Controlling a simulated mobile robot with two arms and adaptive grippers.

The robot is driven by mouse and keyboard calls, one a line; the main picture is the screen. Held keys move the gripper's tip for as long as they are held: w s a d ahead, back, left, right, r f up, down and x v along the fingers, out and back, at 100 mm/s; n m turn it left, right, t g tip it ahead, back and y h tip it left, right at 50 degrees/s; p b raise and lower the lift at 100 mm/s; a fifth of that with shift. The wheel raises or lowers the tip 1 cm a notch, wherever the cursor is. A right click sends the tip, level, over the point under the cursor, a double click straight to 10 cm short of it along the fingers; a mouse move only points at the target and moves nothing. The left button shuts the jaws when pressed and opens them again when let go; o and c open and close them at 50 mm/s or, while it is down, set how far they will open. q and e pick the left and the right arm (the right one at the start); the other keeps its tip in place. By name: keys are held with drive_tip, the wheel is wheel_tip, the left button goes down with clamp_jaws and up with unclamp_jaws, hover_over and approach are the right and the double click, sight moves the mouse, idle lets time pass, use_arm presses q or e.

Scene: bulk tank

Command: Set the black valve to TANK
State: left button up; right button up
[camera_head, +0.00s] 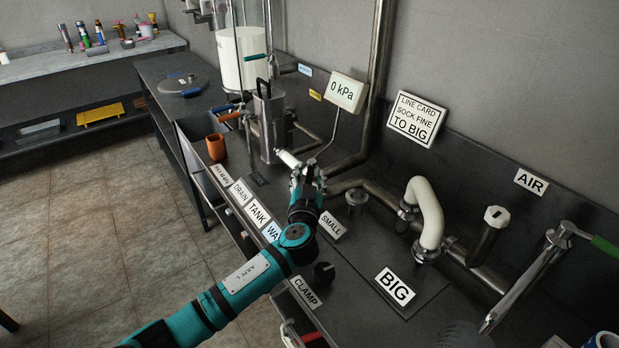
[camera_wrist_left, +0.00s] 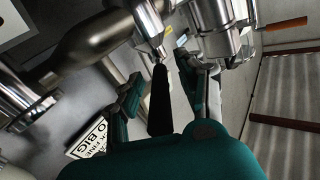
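The black valve's handle (camera_wrist_left: 160,98) is a tapered black lever in the left wrist view, hanging from a metal valve body (camera_wrist_left: 150,30). It lies between the two fingers of my left gripper (camera_wrist_left: 163,95), with gaps at its sides, so the gripper looks open around it. In the head view my left gripper (camera_head: 308,176) is at the pipework behind the label row and hides the black lever. The TANK label (camera_head: 257,214) stands between the DRAIN label (camera_head: 241,192) and a partly hidden WA... label (camera_head: 272,233). My right gripper is not in view.
The pressure display (camera_head: 346,91) reads 0 kPa. A black knob (camera_head: 323,271) is near the CLAMP label (camera_head: 305,291). A white curved pipe (camera_head: 427,215) is at right.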

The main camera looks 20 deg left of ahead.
use_arm(q)
clamp_jaws()
idle(0.3)
drive_tip(key=shift+a+f, duration=0.1)
